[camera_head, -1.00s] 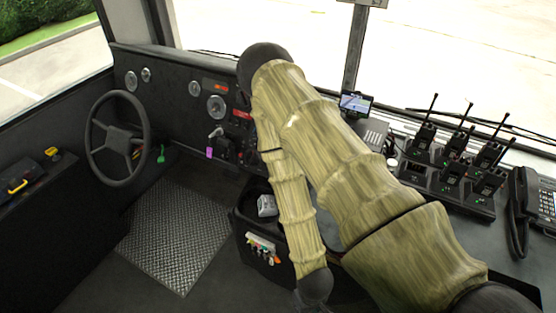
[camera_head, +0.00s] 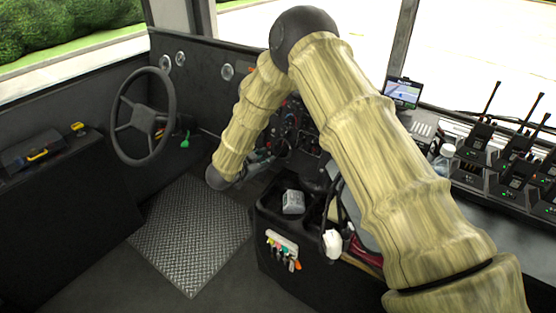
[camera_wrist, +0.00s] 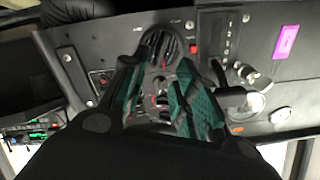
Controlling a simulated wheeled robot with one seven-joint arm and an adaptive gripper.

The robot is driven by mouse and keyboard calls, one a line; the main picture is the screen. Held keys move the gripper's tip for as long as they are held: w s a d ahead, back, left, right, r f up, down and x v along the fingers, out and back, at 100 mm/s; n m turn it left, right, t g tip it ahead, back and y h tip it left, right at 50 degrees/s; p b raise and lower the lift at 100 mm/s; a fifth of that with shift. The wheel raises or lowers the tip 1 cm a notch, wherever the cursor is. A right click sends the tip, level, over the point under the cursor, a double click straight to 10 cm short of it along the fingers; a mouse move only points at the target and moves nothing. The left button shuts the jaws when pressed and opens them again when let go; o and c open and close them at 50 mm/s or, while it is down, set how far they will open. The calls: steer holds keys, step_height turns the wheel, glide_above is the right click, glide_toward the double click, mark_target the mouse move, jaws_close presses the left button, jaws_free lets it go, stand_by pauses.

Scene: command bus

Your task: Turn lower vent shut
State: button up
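A round dark louvred vent (camera_wrist: 160,42) shows in the wrist view at the upper middle of the dash panel, just past my fingertips. Red-marked parts show between the fingers below it, partly hidden. I cannot tell whether this is the lower vent or how far its slats are turned. My gripper (camera_wrist: 162,64) has two dark fingers with teal pads, spread apart, with nothing held between them. Whether a fingertip touches the panel is unclear. In the head view, the gripper is a small dark shape near the dash, and the vent cannot be made out.
The wrist view shows a lever knob (camera_wrist: 232,97) close beside the right finger and a purple tag (camera_wrist: 286,42). The head view shows the steering wheel (camera_head: 121,128) left of my arm, a console bin (camera_head: 262,205) below, and radios (camera_head: 515,170) at right.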

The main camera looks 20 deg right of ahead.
mark_target(280, 150)
steer(key=shift+m, duration=0.3)
steer(key=x, duration=0.7)
steer(key=r+x, duration=0.1)
steer(key=x, duration=0.3)
steer(key=shift+w+p, duration=0.15)
steer(key=shift+p, duration=0.25)
jaws_close()
